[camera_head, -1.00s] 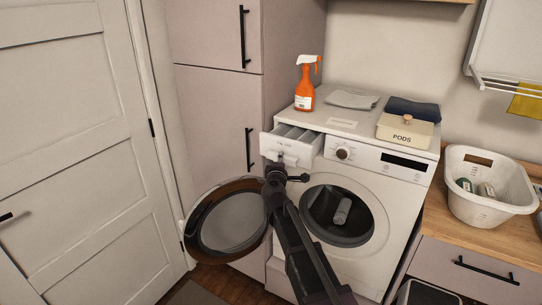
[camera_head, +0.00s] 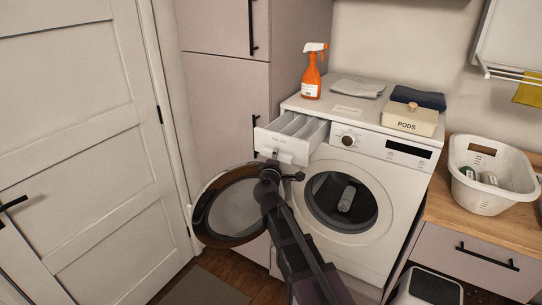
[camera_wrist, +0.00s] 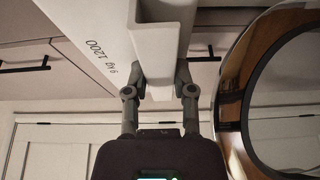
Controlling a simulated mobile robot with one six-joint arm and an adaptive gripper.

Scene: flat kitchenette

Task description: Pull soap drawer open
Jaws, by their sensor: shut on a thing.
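The white soap drawer (camera_head: 284,142) sticks out of the upper left of the washing machine (camera_head: 346,200), with its inner compartments showing from above. My gripper (camera_head: 272,170) is at the drawer's front, at the handle on its lower part. In the wrist view the drawer (camera_wrist: 113,42) is above and ahead, and the two fingers of my gripper (camera_wrist: 159,88) are shut on the drawer's handle between them. The fingertips are partly hidden by the drawer in the head view.
The round machine door (camera_head: 236,207) hangs open just left of my arm; it is close on the right in the wrist view (camera_wrist: 236,100). An orange spray bottle (camera_head: 312,75), folded cloths and a PODS box (camera_head: 410,119) stand on the machine. A white basket (camera_head: 489,180) is at right.

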